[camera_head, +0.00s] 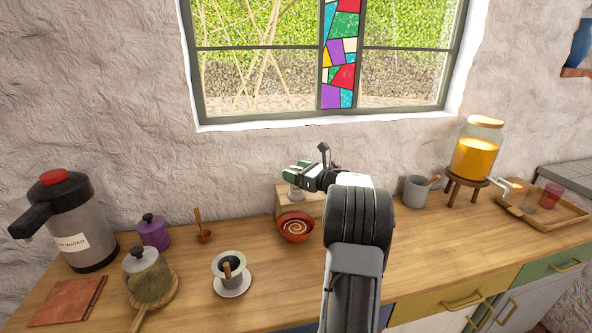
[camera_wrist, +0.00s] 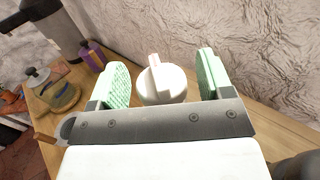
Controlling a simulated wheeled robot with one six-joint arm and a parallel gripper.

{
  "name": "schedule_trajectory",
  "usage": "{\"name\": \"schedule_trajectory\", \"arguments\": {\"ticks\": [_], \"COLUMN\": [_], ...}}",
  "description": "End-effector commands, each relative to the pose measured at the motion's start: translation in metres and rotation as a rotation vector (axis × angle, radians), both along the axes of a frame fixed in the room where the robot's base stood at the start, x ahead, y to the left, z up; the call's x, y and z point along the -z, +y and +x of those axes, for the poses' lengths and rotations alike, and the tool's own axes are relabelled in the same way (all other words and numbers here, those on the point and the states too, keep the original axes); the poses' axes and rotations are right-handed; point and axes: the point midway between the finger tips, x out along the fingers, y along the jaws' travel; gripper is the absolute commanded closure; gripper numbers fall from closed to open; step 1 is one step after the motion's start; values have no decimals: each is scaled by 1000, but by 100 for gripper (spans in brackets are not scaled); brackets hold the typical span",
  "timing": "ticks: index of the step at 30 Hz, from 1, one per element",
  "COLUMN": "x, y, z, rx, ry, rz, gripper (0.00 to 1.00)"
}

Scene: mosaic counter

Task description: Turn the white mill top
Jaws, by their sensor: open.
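The white mill top (camera_wrist: 174,88) is round with a raised bar across it. In the wrist view it sits between the two green pads of my gripper (camera_wrist: 163,66), with a gap on each side. The bar points roughly away from my palm. In the head view my gripper (camera_head: 297,172) is open above a wooden block near the wall. A small pale part of the mill (camera_head: 296,193) shows just under the fingers; most of it is hidden.
A red bowl with a spiral (camera_head: 296,228) stands in front of the wooden block (camera_head: 284,208). A grey mug (camera_head: 416,191) and a drink dispenser (camera_head: 473,155) stand to the right. A flask (camera_head: 75,225), purple pot (camera_head: 153,232) and glass teapot (camera_head: 147,275) stand left.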

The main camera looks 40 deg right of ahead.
Motion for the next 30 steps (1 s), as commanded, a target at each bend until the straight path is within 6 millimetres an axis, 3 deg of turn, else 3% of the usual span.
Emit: {"name": "schedule_trajectory", "arguments": {"ticks": [10, 25, 30], "x": [0, 0, 2], "y": [1, 1, 1], "z": [2, 2, 2], "rx": [0, 0, 9], "ry": [0, 0, 0], "rz": [1, 1, -1], "gripper": [28, 76, 77]}}
